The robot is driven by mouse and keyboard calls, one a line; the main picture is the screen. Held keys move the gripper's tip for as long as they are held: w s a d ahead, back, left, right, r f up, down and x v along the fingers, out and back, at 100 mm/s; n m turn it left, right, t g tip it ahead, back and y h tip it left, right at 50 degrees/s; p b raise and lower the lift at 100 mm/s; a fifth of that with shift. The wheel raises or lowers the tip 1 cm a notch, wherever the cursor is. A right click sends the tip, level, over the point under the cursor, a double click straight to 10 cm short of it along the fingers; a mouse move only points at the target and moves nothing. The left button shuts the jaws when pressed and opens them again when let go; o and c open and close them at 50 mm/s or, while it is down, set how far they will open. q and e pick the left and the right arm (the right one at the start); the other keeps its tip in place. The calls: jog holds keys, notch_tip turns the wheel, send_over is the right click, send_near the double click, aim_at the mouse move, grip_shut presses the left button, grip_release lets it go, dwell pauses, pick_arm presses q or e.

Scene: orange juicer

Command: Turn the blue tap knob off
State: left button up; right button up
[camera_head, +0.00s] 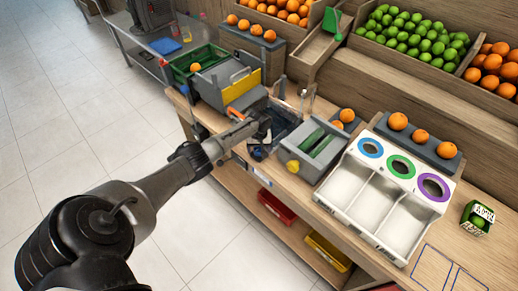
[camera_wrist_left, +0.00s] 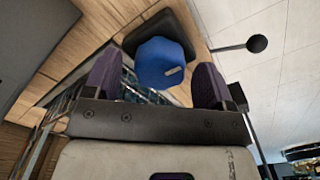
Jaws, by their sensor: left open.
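The blue tap knob (camera_wrist_left: 158,58) shows in the left wrist view as a rounded blue piece with a small pale mark, in front of a dark base. My left gripper (camera_wrist_left: 157,80) is open, with one dark finger to each side of the knob. A gap shows on both sides, and I cannot tell whether either finger touches it. In the head view my left gripper (camera_head: 262,140) is at the juicer on the counter, and it hides most of the knob there. My right gripper is not in view.
Right of the gripper stands a grey box (camera_head: 308,155) with a yellow knob, then a white sorting tray (camera_head: 356,190) with blue, green and purple rings. A green crate (camera_head: 183,65) is behind left. In the wrist view a thin rod with a black ball (camera_wrist_left: 256,44) sticks out near the knob.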

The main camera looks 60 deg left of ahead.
pick_arm(q)
jog(key=c, duration=0.9)
jog(key=shift+m, duration=0.3)
jog(key=m+p, duration=0.1)
jog(key=m, duration=0.1)
jog(key=shift+m, duration=0.4)
jog(key=m, duration=0.4)
jog(key=shift+m, duration=0.3)
jog(key=m, duration=0.4)
jog(key=shift+m, duration=0.3)
jog(key=m, duration=0.5)
jog(key=shift+m, duration=0.3)
